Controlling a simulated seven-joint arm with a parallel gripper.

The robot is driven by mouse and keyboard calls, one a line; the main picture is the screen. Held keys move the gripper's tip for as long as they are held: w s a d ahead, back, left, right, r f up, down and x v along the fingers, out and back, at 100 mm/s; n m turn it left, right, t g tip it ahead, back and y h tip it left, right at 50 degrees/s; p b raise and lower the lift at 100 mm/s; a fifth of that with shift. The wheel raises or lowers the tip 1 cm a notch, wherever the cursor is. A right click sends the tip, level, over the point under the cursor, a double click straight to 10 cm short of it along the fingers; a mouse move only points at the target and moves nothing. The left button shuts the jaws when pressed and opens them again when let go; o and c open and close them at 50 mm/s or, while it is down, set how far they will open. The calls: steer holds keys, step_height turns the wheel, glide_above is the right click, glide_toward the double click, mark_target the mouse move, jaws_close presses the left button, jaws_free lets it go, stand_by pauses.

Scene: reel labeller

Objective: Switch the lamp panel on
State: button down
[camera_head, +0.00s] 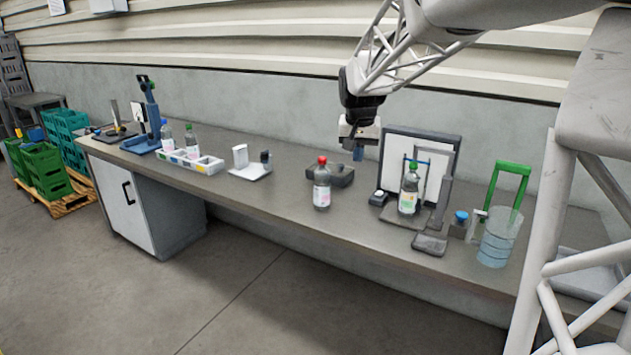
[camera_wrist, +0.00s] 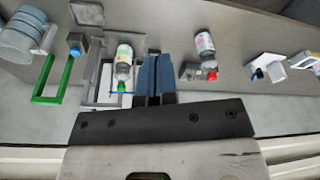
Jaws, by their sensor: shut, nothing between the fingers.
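The lamp panel (camera_head: 395,146) is a white upright board in a grey frame at the back of the bench. It looks pale; I cannot tell whether it is lit. A small dark box with a white button top (camera_head: 379,196) sits at its front left corner. A bottle with a green cap (camera_head: 409,188) stands upright in front of the panel, and it also shows in the wrist view (camera_wrist: 124,64). My gripper (camera_head: 358,154) is left of the panel, above the bench, with its blue fingers (camera_wrist: 155,78) shut and empty. My gripper may hide part of the panel in the wrist view.
A red-capped bottle (camera_head: 322,186) stands before a dark block (camera_head: 343,174) to the left. Right of the panel are a blue-topped block (camera_head: 460,222), a clear water container (camera_head: 498,240) and a green frame (camera_head: 510,168). The bench front between the left items and red-capped bottle is clear.

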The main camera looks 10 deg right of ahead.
steer(key=w+d+f+m, duration=0.1)
steer(key=w+d+f, duration=0.1)
steer(key=w+d, duration=0.45)
steer(key=w+d+f+m, duration=0.1)
steer(key=w+d+f, duration=0.2)
steer(key=w, duration=0.7)
steer(key=m, duration=0.2)
glide_above(378, 193)
steer(key=s+a+x, duration=0.1)
steer(key=s+x, duration=0.1)
steer(key=x, duration=0.9)
steer(key=shift+s+a+f+g+h, duration=0.15)
steer(key=shift+s+a+g+h, duration=0.15)
steer(key=shift+s+a, duration=0.15)
steer(key=f, duration=0.8)
steer(key=w+d+f, duration=0.1)
steer(key=f, duration=0.3)
steer(key=shift+f, duration=0.2)
steer(key=shift+s+a+f, duration=0.1)
steer(key=shift+f, duration=0.55)
